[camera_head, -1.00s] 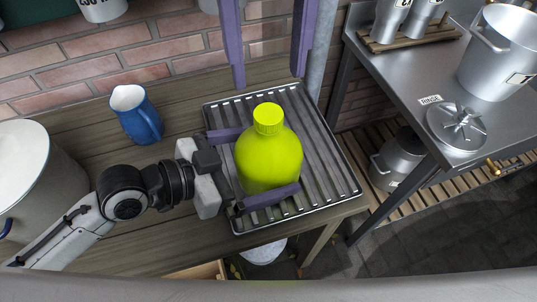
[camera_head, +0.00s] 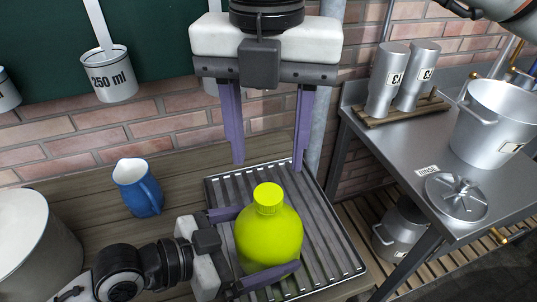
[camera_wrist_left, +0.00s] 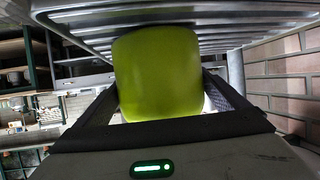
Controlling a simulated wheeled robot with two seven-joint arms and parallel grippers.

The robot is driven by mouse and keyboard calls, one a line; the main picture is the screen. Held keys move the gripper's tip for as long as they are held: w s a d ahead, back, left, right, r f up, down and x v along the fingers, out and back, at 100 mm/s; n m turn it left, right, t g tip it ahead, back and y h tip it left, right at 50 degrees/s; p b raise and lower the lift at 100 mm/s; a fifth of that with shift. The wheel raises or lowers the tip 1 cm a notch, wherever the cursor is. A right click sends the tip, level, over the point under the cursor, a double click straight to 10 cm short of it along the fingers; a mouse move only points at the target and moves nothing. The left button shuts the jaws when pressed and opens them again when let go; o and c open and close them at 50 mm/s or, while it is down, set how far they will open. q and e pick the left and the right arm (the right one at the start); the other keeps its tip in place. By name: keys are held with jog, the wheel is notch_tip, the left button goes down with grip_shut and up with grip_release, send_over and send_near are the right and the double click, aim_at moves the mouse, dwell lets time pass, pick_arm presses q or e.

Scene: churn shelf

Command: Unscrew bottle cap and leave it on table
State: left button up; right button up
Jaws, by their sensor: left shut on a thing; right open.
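A yellow-green bottle (camera_head: 268,243) stands upright on a ribbed metal drain tray (camera_head: 335,245). Its ridged cap (camera_head: 268,198) of the same colour sits on its neck. My left gripper (camera_head: 256,246) is shut on the bottle's body, one purple finger on the far side and one on the near side. The bottle also shows between the fingers in the left wrist view (camera_wrist_left: 158,75). My right gripper (camera_head: 268,166) is open and empty, pointing down, above and behind the cap in the picture. Its two purple fingers are wide apart.
A blue jug (camera_head: 138,188) stands on the wooden table (camera_head: 85,215) left of the tray, and a large white pot (camera_head: 35,245) is at the far left. On the right, a metal bench (camera_head: 400,130) holds a pot, a lid and two canisters.

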aim_at(269, 193)
jog(key=m, duration=1.2)
jog(key=shift+w+f, duration=0.1)
jog(key=shift+m, duration=0.3)
jog(key=shift+f, duration=3.9)
